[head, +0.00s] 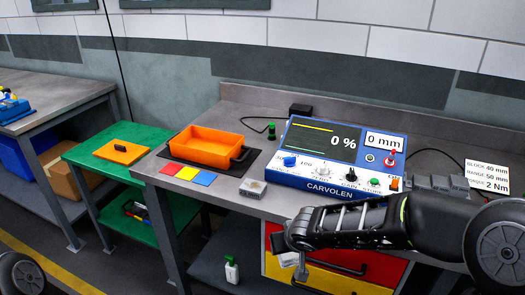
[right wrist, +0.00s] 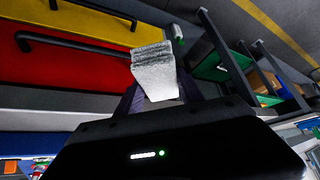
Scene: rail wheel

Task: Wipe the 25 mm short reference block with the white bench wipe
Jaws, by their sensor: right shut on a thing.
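My right gripper (head: 297,266) is in front of the bench edge, below the bench top, with its fingers pointing down. It is shut on the white bench wipe (head: 288,260), partly hidden in the head view. In the right wrist view the wipe (right wrist: 154,72) is a folded, pale, rough-textured piece between the fingers (right wrist: 156,92). A small grey block (head: 252,189) lies on the bench near its front edge, left of the blue console. My left gripper is out of view.
The blue CARVOLEN console (head: 335,155) stands at the back of the bench (head: 222,205). An orange tray (head: 208,147) sits on a dark mat, with coloured squares (head: 187,174) in front. Red and yellow drawers (head: 340,275) are below. A green cart (head: 95,150) stands left.

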